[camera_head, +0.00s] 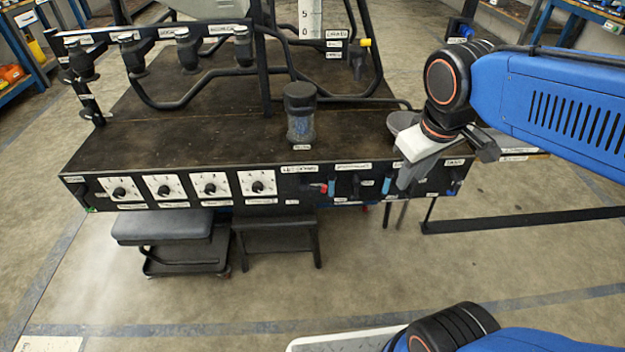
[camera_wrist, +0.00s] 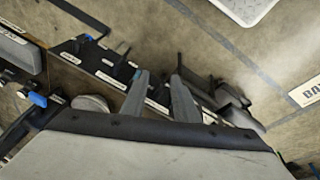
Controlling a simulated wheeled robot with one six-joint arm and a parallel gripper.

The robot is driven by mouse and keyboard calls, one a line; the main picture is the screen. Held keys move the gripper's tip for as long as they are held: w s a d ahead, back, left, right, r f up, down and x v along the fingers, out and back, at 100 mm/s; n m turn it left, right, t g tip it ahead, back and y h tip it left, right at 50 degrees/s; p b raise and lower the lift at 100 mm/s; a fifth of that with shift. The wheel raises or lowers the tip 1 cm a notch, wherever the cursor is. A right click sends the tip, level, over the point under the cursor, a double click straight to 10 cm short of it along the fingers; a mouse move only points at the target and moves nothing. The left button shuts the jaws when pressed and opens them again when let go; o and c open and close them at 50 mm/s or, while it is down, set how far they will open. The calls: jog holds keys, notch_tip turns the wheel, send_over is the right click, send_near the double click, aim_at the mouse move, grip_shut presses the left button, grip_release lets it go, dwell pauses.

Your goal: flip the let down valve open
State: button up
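The black front panel (camera_head: 295,196) carries a row of small valves to the right of its dials. I see a red-tipped valve (camera_head: 320,187), a black handle with blue beside it (camera_head: 354,186), a blue handle (camera_head: 387,185) and a dark handle at the right end (camera_head: 453,188). The labels are too small to read, so I cannot tell which is the let down valve. My gripper (camera_head: 404,183) is in front of the panel's right part and hides some of it. In the wrist view its two fingers (camera_wrist: 159,78) are apart with nothing held between them.
Several round dials (camera_head: 165,189) fill the panel's left half. A dark bottle-like canister (camera_head: 299,115) stands on the deck behind the valves. A grey round bowl (camera_head: 404,123) is close beside my wrist. A padded stool (camera_head: 165,227) stands below left.

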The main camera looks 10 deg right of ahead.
jog(key=w+a+n+g+h, duration=0.1)
jog(key=w+a+n+h, duration=0.1)
jog(key=w+a+n, duration=0.6)
jog(key=n+h, duration=0.2)
jog(key=n, duration=0.2)
send_near(316, 187)
jog(key=x, duration=0.7)
jog(key=shift+w+d+f, duration=0.1)
jog(key=shift+w+f, duration=0.05)
jog(key=shift+f, duration=0.15)
grip_shut()
